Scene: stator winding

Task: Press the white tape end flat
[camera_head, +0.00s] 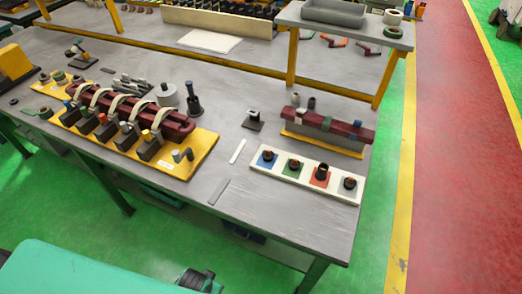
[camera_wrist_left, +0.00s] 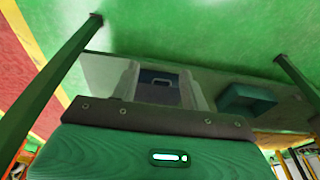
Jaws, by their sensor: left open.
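A dark red bar (camera_head: 345,130) lies on a yellow-based stand at the right of the table (camera_head: 215,140) in the head view. A small white patch (camera_head: 301,119) shows on its left part; whether this is the tape end, and whether it lies flat, is too small to tell. Another dark red coil (camera_head: 178,127) sits on a yellow fixture board (camera_head: 202,150) at the left, with several pale bands (camera_head: 118,104) around it. A loose white strip (camera_head: 238,151) lies flat on the table between the two.
A white board (camera_head: 265,178) with coloured squares lies at the right front edge. A grey shelf (camera_head: 347,27) on yellow posts stands behind the right bar. The wrist view shows green floor, table legs, a dark box (camera_wrist_left: 158,87) and a teal bin (camera_wrist_left: 245,98).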

